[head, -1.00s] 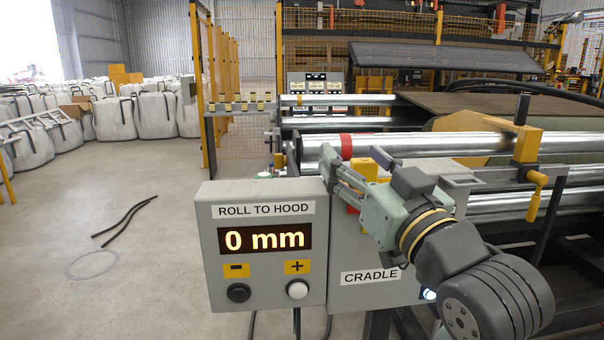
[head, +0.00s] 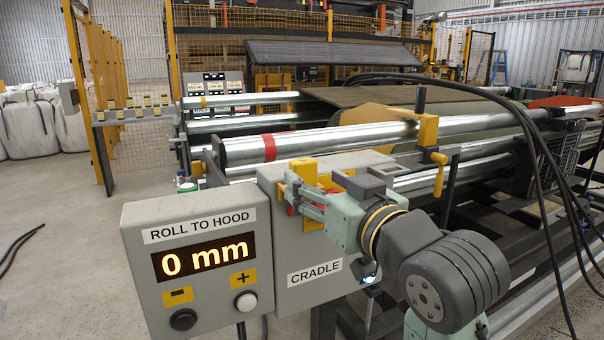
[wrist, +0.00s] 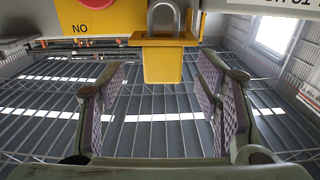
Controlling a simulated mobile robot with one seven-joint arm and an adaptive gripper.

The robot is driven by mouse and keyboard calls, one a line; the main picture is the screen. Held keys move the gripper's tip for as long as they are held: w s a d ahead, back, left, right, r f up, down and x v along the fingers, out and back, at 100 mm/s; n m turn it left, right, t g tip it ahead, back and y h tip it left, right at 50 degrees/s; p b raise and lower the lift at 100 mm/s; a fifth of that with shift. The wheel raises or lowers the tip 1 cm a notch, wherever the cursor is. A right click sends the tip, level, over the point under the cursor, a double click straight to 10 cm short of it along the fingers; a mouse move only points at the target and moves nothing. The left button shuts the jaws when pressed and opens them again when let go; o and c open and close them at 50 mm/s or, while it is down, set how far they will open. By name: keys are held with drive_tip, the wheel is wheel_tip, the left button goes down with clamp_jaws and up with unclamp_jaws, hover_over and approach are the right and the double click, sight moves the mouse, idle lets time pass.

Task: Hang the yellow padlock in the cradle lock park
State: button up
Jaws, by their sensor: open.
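In the head view my gripper (head: 291,190) is at the front of the grey CRADLE box (head: 325,245). The arm and fingers largely hide the padlock there.
The yellow plate (wrist: 120,18) carries a red button and the letters NO. A grey control box (head: 190,260) reading 0 mm stands just left of the CRADLE box. Steel rollers (head: 330,138) lie behind. Black cables (head: 530,150) hang at the right.

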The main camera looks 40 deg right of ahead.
sight(307, 174)
drive_tip(key=x, duration=0.1)
drive_tip(key=p+x, duration=0.1)
drive_tip(key=x, duration=0.1)
drive_tip(key=shift+w+r, duration=0.25)
drive_tip(key=shift+w, duration=0.2)
drive_tip(key=shift+w+d+f, duration=0.1)
drive_tip(key=shift+w, duration=0.45)
drive_tip(key=shift+c, duration=0.3)
drive_tip(key=c, duration=1.2)
drive_tip(key=shift+c, duration=0.3)
